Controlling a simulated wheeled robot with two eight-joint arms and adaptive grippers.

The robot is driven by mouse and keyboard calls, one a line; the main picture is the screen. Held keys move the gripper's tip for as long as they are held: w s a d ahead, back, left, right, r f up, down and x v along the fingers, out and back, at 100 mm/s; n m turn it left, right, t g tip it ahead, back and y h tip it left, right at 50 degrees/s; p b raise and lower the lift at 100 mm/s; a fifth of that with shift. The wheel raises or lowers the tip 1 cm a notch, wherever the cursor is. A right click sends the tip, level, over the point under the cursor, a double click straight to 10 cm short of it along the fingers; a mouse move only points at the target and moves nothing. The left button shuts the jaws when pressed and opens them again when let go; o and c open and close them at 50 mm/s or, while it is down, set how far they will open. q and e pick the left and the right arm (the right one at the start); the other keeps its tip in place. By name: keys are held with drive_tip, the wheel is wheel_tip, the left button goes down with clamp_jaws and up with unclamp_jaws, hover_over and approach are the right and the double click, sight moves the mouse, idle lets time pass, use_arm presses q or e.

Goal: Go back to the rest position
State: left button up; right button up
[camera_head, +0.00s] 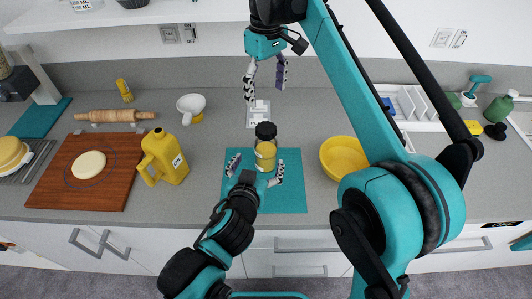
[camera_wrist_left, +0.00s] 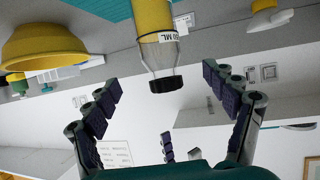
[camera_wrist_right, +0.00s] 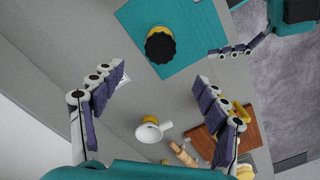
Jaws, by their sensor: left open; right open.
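A jar with a black lid and yellow contents (camera_head: 265,155) stands upright on the teal mat (camera_head: 292,200). It also shows in the left wrist view (camera_wrist_left: 156,45), upside down in that picture, and from above in the right wrist view (camera_wrist_right: 160,46). My left gripper (camera_head: 256,168) is open low over the mat, its fingers spread on either side of the jar in the head view; I cannot tell whether they touch it. My right gripper (camera_head: 265,80) is open and empty, raised behind the jar near the back wall.
A yellow bowl (camera_head: 344,157) stands right of the mat, under my right arm in the head view. A yellow jug (camera_head: 163,158), a white mug (camera_head: 190,105), a rolling pin (camera_head: 113,116) and a wooden board with dough (camera_head: 62,187) are on the left. Cabinet drawers line the counter's front.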

use_arm(q)
drive_tip(key=shift+s+r, duration=0.1)
drive_tip(key=shift+s, duration=0.1)
idle(0.5)
